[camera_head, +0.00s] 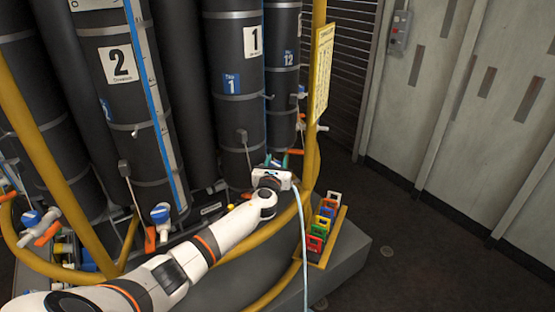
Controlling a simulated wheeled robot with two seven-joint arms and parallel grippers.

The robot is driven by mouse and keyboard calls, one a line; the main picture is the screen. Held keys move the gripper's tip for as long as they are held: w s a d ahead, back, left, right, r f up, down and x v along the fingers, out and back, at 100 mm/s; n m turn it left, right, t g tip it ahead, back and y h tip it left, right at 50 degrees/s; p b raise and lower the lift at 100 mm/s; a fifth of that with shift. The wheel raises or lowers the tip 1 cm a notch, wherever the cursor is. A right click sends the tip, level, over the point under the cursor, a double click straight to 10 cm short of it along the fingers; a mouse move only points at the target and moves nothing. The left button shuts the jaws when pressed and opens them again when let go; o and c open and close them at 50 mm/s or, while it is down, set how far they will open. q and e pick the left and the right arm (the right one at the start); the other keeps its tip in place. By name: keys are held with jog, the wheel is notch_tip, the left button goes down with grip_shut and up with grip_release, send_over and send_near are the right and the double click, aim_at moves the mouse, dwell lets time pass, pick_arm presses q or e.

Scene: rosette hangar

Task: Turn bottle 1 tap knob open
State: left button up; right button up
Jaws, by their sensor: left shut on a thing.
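Bottle 1 (240,75) is a tall dark cylinder with a white "1" label and a blue tag, standing at the centre of the rack. My left arm reaches in from the lower left, and my left gripper (277,172) is at the foot of bottle 1. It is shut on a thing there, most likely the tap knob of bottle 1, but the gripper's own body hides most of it. A bit of green and an orange part show just beyond the gripper. My right gripper is not in view.
Bottle 2 (120,85) stands to the left, with a blue-topped tap (160,213) below it. A yellow rail (265,238) curves in front of the bottles. A holder with several coloured tags (322,228) sits on the grey plinth. The floor at right is clear.

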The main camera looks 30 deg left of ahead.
pick_arm(q)
jog(key=shift+a+n+g+y, duration=0.1)
jog(key=shift+n+g+y, duration=0.25)
jog(key=shift+y, duration=0.25)
jog(key=o, duration=0.8)
jog(key=shift+o, duration=0.9)
jog(key=shift+w+f, duration=0.1)
jog(key=v, duration=1.2)
jog(key=shift+f, duration=0.1)
